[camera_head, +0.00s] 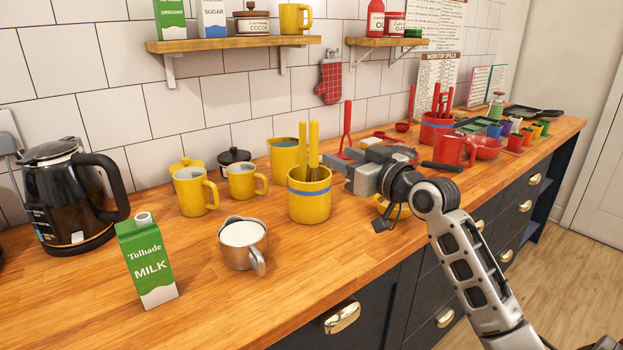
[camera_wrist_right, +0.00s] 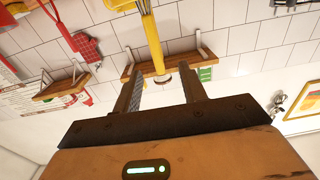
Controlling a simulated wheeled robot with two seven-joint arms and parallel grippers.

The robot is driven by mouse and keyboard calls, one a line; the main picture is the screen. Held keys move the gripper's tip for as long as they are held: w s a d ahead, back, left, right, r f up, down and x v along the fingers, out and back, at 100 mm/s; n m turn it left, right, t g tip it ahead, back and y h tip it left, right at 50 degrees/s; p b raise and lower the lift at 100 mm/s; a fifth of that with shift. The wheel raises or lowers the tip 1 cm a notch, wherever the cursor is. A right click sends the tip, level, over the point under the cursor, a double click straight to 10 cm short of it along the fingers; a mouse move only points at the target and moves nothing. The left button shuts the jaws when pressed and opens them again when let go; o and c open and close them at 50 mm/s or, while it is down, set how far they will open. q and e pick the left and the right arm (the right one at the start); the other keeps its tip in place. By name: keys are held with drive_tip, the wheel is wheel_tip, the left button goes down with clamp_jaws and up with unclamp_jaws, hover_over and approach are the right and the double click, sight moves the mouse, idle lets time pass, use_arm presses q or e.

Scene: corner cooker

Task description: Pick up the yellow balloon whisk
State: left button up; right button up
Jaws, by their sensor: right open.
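A yellow crock (camera_head: 309,200) with a blue band stands on the wooden counter. Two yellow handles rise from it, and whisk wires (camera_head: 313,175) show near its mouth. The right-hand handle (camera_head: 314,145) appears to belong to the balloon whisk. My right gripper (camera_head: 338,167) is open just right of the crock, at about rim height, pointing left towards the handles. In the right wrist view, tilted upside down, a yellow handle (camera_wrist_right: 154,45) lines up between the two open fingers (camera_wrist_right: 160,88); contact cannot be told. My left gripper is not in view.
A metal milk jug (camera_head: 243,245), a milk carton (camera_head: 147,262) and yellow mugs (camera_head: 195,193) stand left of the crock. A yellow jug (camera_head: 284,157) is behind it. Red utensils and a red mug (camera_head: 455,150) are to the right.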

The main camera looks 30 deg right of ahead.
sight(317, 148)
drive_tip(key=w, duration=0.5)
drive_tip(key=shift+w+a+p, duration=0.1)
drive_tip(key=shift+a+p, duration=0.1)
drive_tip(key=shift+p, duration=0.15)
drive_tip(key=w, duration=0.3)
drive_tip(key=w+f+p, duration=0.1)
drive_tip(key=w, duration=0.1)
drive_tip(key=shift+w+d, duration=0.1)
drive_tip(key=shift+w, duration=0.2)
clamp_jaws()
